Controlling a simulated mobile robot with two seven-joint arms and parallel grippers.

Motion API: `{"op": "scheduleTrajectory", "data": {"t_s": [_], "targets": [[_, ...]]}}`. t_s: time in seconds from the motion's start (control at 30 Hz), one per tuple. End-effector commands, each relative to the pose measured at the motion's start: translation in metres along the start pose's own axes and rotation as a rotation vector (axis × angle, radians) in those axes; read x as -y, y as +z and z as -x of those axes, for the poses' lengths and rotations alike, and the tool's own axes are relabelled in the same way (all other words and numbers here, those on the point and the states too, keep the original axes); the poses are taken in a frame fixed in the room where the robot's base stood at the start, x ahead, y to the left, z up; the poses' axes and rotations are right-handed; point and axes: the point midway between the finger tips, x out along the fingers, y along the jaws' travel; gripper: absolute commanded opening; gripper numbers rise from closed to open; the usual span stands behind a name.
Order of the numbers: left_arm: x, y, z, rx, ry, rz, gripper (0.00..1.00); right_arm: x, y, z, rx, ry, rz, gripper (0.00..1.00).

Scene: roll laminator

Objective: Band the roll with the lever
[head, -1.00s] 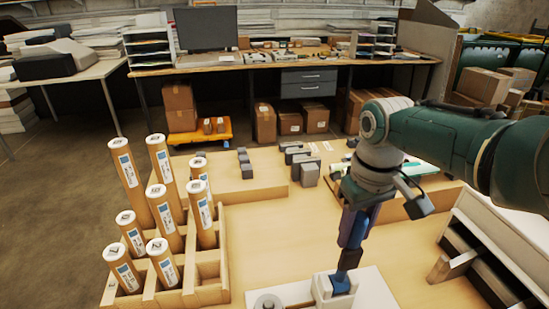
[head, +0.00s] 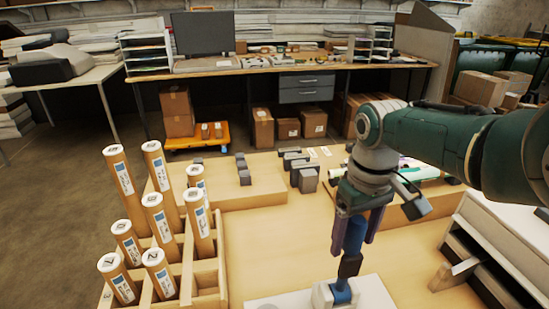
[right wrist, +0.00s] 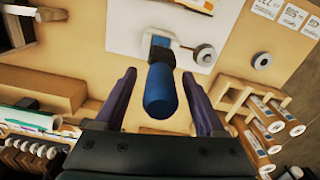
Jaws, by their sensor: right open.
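The lever is an upright blue handle (head: 355,236) with a dark collar, on a small white mount (head: 322,296) at the bottom of the head view. My right gripper (head: 353,243) is open, pointing down, with its purple fingers on either side of the blue handle. In the right wrist view the blue handle (right wrist: 159,95) stands between the two spread fingers, with a gap on each side. Behind it are the white plate (right wrist: 125,35) and a small grey spool (right wrist: 205,55). Several labelled cardboard rolls (head: 122,178) stand in a wooden rack (head: 208,278). My left gripper is out of view.
A white-and-dark machine (head: 500,230) stands at the right. The wooden tabletop (head: 270,240) between rack and arm is clear.

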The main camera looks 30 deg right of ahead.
Motion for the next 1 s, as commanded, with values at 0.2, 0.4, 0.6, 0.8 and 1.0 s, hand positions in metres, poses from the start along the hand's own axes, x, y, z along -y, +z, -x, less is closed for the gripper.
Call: {"op": "scheduleTrajectory", "data": {"t_s": [0.2, 0.4, 0.6, 0.8, 1.0], "targets": [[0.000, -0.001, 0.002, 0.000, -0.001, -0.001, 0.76, 0.000, 0.000, 0.003, 0.000, 0.000, 0.000, 0.72], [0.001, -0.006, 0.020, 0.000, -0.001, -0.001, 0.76, 0.000, 0.000, 0.033, -0.002, 0.001, 0.000, 0.72], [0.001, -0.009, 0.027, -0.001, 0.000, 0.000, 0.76, 0.000, -0.001, 0.067, -0.004, 0.000, 0.000, 0.72], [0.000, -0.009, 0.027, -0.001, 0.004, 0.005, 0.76, 0.000, -0.001, 0.091, -0.002, 0.000, 0.000, 0.72], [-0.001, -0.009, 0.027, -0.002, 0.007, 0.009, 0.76, 0.000, 0.000, 0.100, 0.001, 0.000, 0.000, 0.72]]}}
